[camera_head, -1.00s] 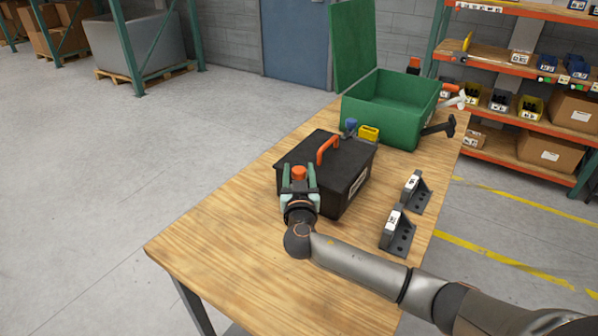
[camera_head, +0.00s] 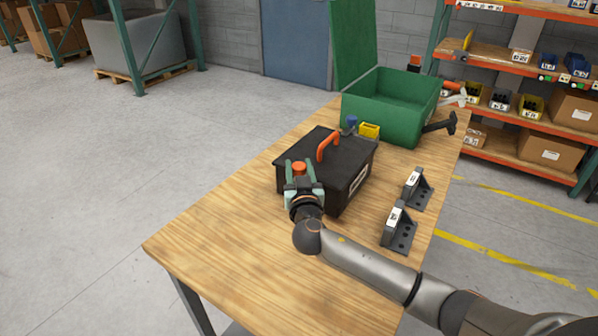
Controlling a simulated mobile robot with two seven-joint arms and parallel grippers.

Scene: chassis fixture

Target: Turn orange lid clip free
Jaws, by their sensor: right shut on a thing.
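A black box (camera_head: 349,195) with a dark lid and an orange handle (camera_head: 327,146) stands on the wooden table. An orange clip (camera_head: 299,168) shows at the box's near left side. My right gripper (camera_head: 301,176) is at that clip, with its fingers on either side, shut on it. The fingers hide the lower part of the clip. My left gripper does not show.
A green open bin (camera_head: 385,118) with a raised lid stands behind the box, with a yellow block (camera_head: 369,130) in front of it. Two dark brackets (camera_head: 398,229) stand at the right table edge. The table's front left is clear.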

